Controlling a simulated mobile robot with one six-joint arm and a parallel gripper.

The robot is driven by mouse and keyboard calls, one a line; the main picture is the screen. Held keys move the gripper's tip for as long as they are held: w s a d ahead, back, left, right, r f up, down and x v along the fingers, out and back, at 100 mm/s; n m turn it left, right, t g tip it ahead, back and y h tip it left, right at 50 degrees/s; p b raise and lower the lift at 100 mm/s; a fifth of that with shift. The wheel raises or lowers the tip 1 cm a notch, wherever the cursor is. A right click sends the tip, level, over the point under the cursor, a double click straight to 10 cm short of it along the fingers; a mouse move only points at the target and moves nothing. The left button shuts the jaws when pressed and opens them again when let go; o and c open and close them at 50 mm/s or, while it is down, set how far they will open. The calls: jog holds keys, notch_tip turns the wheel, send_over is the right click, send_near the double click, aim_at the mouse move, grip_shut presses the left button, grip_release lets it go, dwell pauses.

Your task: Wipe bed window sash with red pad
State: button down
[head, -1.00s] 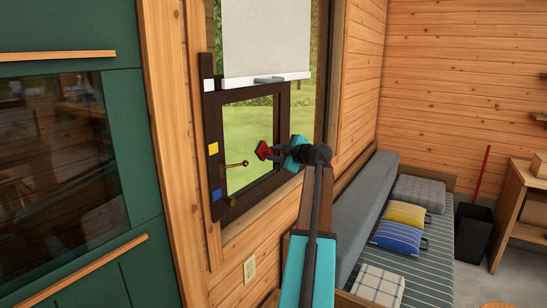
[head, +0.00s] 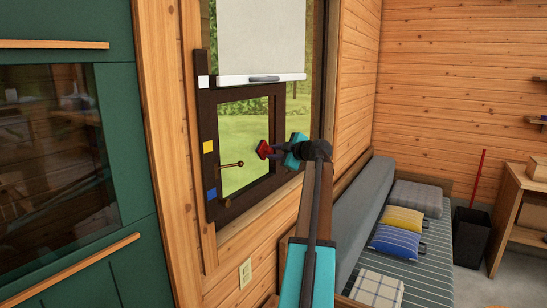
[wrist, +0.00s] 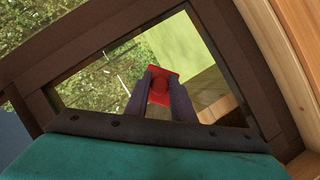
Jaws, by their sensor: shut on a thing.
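The window sash (head: 207,130) is a dark brown frame around a clear pane, with white, yellow and blue squares on its left side. A brass handle (head: 231,165) sticks out at its lower left. My gripper (head: 273,150) is shut on the red pad (head: 262,149), in front of the sash's right part. In the wrist view the red pad (wrist: 161,86) sits between the two dark fingers, with the pane and the brown frame (wrist: 92,50) behind it. I cannot tell whether the pad touches the sash.
A pale blind (head: 260,38) with a white bottom bar hangs above the sash. A green cabinet (head: 60,190) stands at the left. A grey bed (head: 425,240) with several cushions lies at the right, below the window. A power outlet (head: 245,273) is on the wall.

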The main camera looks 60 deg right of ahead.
jog(key=shift+w, duration=0.1)
jog(key=shift+d+b, duration=1.65)
jog(key=shift+d, duration=0.05)
jog(key=shift+f+b, duration=0.1)
jog(key=shift+b, duration=0.45)
jog(key=shift+a+b, duration=1)
jog(key=shift+a, duration=0.75)
